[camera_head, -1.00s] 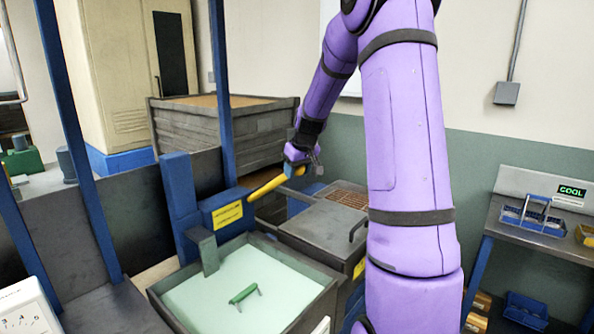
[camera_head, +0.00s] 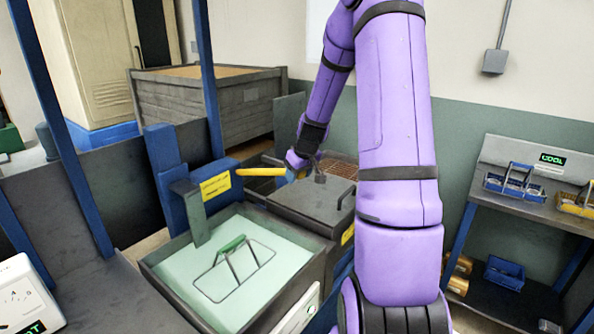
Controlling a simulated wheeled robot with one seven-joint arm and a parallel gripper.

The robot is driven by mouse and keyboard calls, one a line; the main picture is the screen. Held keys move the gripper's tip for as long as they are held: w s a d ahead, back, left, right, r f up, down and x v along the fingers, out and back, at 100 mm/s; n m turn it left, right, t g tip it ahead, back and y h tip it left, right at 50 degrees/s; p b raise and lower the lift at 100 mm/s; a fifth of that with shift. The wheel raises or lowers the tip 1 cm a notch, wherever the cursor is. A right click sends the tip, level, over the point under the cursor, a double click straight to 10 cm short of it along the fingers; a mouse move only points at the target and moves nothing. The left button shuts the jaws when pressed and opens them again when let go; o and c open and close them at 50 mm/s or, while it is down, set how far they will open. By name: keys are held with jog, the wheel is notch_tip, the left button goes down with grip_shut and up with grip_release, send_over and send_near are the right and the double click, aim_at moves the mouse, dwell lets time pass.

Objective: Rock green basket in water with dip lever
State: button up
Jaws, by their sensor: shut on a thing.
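The dip lever (camera_head: 258,172) is a yellow bar reaching right from a blue housing with a yellow label. It lies near level. My gripper (camera_head: 293,172) is shut on its right end; the jaws are small and partly hidden by the wrist. The green basket (camera_head: 232,244) shows its green handle and a thin dark wire rim at the surface of the pale green water (camera_head: 190,268). The rest of the basket is hidden under the water. The water fills a grey tank (camera_head: 165,300) in front of the lever.
A grey lidded box (camera_head: 312,203) stands right behind the tank. A blue post (camera_head: 212,100) rises behind the lever housing. A shelf at right holds a blue basket (camera_head: 515,185) and a yellow basket (camera_head: 578,204) by a COOL sign. A large grey crate (camera_head: 215,105) stands behind.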

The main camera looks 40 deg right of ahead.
jog(key=o, duration=1.2)
jog(key=shift+o, duration=0.2)
jog(key=v, duration=1)
jog(key=shift+r, duration=0.4)
jog(key=shift+s, duration=0.1)
